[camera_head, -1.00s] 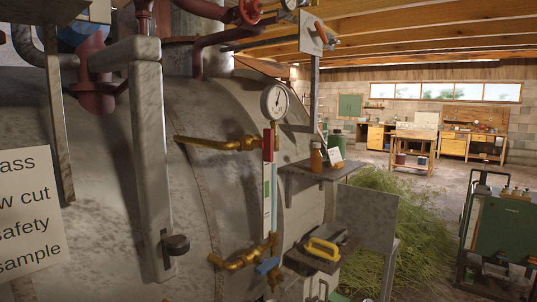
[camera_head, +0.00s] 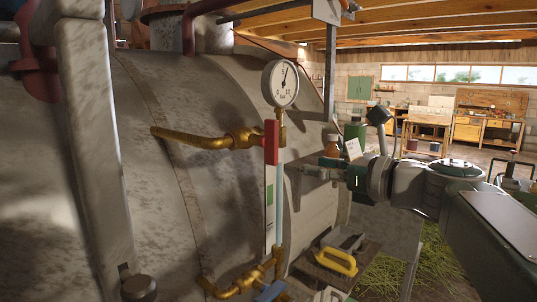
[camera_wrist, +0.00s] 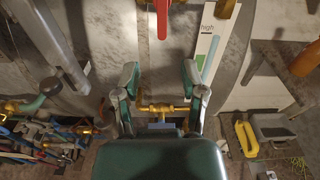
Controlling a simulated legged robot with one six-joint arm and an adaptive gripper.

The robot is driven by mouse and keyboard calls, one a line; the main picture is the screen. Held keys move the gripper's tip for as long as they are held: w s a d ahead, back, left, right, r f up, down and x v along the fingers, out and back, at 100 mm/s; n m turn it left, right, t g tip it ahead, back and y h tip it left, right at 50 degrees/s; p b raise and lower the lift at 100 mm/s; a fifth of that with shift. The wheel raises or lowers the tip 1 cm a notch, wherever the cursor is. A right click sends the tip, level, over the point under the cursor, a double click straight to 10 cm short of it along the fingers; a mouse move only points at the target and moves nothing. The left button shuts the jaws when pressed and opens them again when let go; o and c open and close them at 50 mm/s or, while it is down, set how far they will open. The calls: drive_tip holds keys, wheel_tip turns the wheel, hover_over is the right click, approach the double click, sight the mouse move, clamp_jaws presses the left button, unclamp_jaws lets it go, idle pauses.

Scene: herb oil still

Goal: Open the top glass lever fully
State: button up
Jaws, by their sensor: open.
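The top glass lever is a red handle (camera_head: 271,142) below the pressure gauge, by the upper brass valve (camera_head: 241,137). It hangs straight down along the sight glass (camera_head: 279,190). In the wrist view the red lever (camera_wrist: 162,18) is at top centre, above and between my fingertips in the picture. My gripper (camera_head: 308,170) comes in from the right in the head view, near the glass. In the wrist view my gripper (camera_wrist: 160,76) is open, with nothing between its fingers. I see no contact with the lever. A blue lower lever (camera_head: 270,291) sits at the lower brass valve (camera_head: 245,282).
The grey still body (camera_head: 215,190) fills the left. A pressure gauge (camera_head: 281,83) sits above the red lever. A white scale plate (camera_wrist: 205,50) stands beside the glass. A small shelf with a brown bottle (camera_head: 332,146) is behind my gripper. A yellow-handled tool (camera_head: 336,261) lies lower right.

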sight(277, 152)
drive_tip(key=shift+m, duration=0.3)
drive_tip(key=x, duration=0.7)
drive_tip(key=r+x, duration=0.1)
drive_tip(key=x, duration=0.3)
drive_tip(key=shift+w+d, duration=0.1)
drive_tip(key=shift+r, duration=0.1)
drive_tip(key=shift+c, duration=0.4)
clamp_jaws()
